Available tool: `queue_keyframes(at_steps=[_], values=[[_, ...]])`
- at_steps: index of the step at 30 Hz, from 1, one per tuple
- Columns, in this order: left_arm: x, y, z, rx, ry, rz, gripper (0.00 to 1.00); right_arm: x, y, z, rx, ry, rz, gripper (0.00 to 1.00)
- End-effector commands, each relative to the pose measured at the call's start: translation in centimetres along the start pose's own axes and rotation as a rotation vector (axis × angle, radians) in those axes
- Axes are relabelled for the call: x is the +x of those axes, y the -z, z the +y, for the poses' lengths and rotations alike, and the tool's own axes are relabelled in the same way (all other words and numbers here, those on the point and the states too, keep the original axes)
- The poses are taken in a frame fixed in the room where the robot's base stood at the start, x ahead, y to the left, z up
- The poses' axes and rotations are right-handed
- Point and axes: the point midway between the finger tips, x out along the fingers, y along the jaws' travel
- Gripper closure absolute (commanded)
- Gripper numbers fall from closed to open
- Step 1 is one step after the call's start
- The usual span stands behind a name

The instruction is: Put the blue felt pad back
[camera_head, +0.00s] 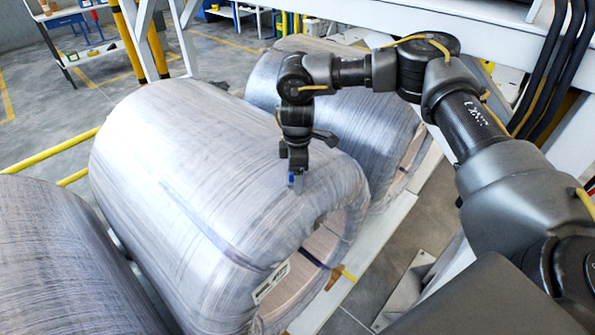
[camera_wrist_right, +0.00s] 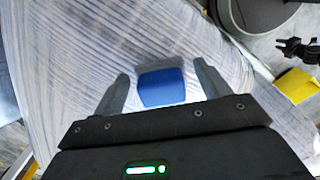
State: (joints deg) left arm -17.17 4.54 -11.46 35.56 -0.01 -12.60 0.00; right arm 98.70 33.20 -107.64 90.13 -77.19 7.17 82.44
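The blue felt pad (camera_wrist_right: 162,87) shows in the right wrist view against the wrapped surface of the middle coil (camera_head: 205,170). My right gripper (camera_wrist_right: 162,82) is open, with one finger on each side of the pad and a narrow gap at both sides. In the head view my right gripper (camera_head: 297,183) points down at the coil's upper right side, near its end, and a bit of blue shows at the fingers. I cannot tell whether the pad touches the coil. My left gripper is out of view.
A second wrapped coil (camera_head: 350,110) lies behind, and a third (camera_head: 65,265) at the lower left. A yellow rail (camera_head: 50,152) runs at the left. A white label (camera_head: 271,283) is on the middle coil's end. A workbench (camera_head: 75,20) stands far back left.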

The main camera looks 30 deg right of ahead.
Motion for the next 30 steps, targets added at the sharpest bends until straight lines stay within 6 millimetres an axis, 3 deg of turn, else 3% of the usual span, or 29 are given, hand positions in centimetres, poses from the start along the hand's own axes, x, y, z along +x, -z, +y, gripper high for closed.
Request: queue_keyframes(at_steps=[8, 11, 21, 30], values=[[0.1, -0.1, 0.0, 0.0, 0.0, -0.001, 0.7, -0.7, 0.1, 0.0, 0.0, -0.001, 0.002, 0.24], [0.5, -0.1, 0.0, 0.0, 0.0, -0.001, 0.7, -2.0, 0.1, 0.1, 0.0, -0.003, 0.004, 0.24], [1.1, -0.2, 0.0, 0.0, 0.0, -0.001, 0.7, -9.3, 0.1, 0.1, -0.001, -0.005, 0.002, 0.24], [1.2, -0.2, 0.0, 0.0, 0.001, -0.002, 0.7, -12.3, 0.1, 0.0, 0.0, -0.002, 0.001, 0.24]])
